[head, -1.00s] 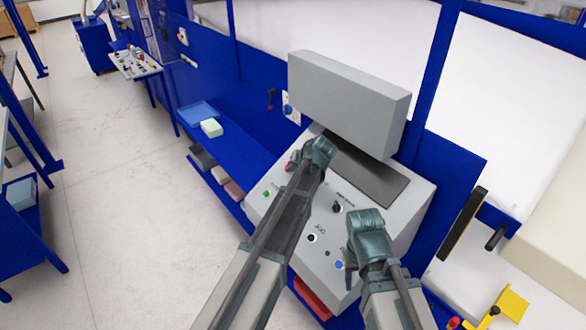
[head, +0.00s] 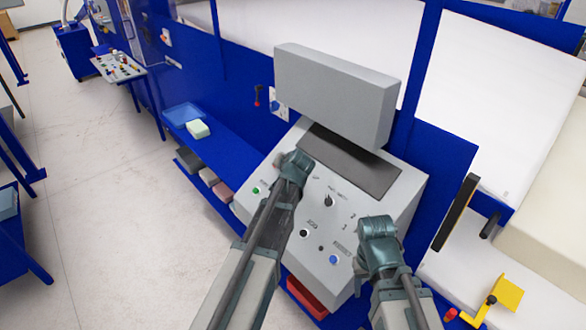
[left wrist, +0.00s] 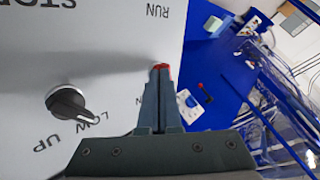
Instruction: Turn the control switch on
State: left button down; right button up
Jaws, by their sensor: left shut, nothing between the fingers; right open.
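The grey sloped control panel (head: 290,215) stands in front of me. It carries a black rotary knob (head: 328,201), which in the left wrist view (left wrist: 70,102) has a white pointer beside the words UP and LOW. My left gripper (head: 295,163) is over the panel's upper left part. In the left wrist view its fingers (left wrist: 161,75) are shut, with a small red part (left wrist: 160,66) showing at their tips near the word RUN. Whether they touch it I cannot tell. My right gripper (head: 376,226) is over the panel's right side, its fingers mostly hidden from view.
A grey box-shaped housing (head: 335,95) rises behind the panel. A green button (head: 256,190), another black control (head: 304,233) and a blue button (head: 334,260) sit lower on the panel. A blue shelf (head: 225,150) with a light block (head: 198,129) is at left.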

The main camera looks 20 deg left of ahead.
aim_at(272, 180)
pick_arm(q)
jog(key=shift+s+a+f+m+t+b, duration=0.15)
jog(key=shift+s+f+m+t+b, duration=0.1)
jog(key=shift+m+t+b, duration=0.2)
jog(key=m+b, duration=0.1)
jog(key=m+t+h+b, duration=0.1)
jog(key=m+t, duration=0.1)
jog(key=shift+s+a+f+b, duration=0.25)
jog(key=shift+a+f+b, duration=0.05)
jog(key=shift+f+b, duration=0.1)
jog(key=shift+a+r+m+t+h, duration=0.15)
jog(key=shift+m+t+h, duration=0.1)
jog(key=shift+m+h, duration=0.15)
jog(key=shift+a, duration=0.25)
jog(key=shift+a+f+b, duration=0.2)
jog(key=shift+a+b, duration=0.1)
jog(key=shift+a, duration=0.25)
